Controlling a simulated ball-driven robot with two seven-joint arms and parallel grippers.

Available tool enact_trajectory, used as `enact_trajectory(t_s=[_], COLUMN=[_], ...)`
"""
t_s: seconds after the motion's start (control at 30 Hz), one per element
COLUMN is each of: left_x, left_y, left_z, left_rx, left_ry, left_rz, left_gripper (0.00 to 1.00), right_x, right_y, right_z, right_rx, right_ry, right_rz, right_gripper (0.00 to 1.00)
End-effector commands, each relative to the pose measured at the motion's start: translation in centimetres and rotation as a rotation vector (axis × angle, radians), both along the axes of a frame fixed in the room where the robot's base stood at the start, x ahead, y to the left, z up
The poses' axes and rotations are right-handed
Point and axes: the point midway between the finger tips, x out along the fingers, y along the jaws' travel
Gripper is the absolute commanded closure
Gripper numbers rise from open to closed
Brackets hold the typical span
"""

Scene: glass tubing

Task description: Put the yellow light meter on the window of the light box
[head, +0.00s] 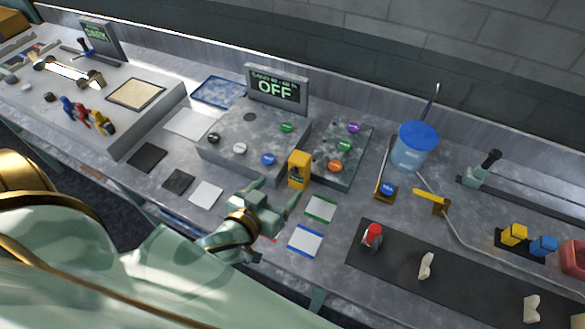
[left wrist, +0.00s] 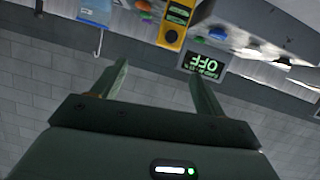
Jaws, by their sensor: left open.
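The yellow light meter (head: 299,170) stands upright by the front right corner of the grey box with the OFF display. It also shows at the top of the left wrist view (left wrist: 176,22), beyond the fingertips. My left gripper (head: 278,192) is open and empty, just in front of the meter at its lower left; its spread fingers show in the left wrist view (left wrist: 157,72). A pale cream square panel (head: 136,93), which looks like the window, lies on top of the large grey box (head: 130,135) under the DARK display at the far left. My right gripper is not in view.
The OFF display (head: 276,90) stands behind a box with coloured knobs. Red, blue and yellow figures (head: 88,115) stand near the cream panel. Flat dark and white squares lie on the bench between. A blue-lidded container (head: 413,147) and a yellow-handled tool (head: 431,198) are to the right.

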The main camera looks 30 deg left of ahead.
Motion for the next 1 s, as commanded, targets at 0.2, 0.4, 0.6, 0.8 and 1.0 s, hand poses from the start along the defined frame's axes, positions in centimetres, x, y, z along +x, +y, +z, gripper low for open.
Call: enact_trajectory(t_s=[0.2,0.4,0.6,0.8,1.0], left_x=[1.0,5.6,9.0,10.5,13.4], left_y=[1.2,1.5,1.6,1.6,1.4], left_z=[-1.6,-3.5,-5.0,-5.7,-7.4], left_rx=[0.099,0.097,0.093,0.093,0.092], left_ry=[0.060,0.059,0.059,0.058,0.057], left_rz=[0.027,0.027,0.026,0.028,0.027], left_gripper=[0.27,0.27,0.27,0.27,0.27], right_x=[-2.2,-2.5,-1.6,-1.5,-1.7], right_y=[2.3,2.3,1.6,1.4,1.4], right_z=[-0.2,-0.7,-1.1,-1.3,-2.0], right_rx=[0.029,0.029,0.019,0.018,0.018], right_ry=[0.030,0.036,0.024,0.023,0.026], right_rz=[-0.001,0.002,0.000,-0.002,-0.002], right_gripper=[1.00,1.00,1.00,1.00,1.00])
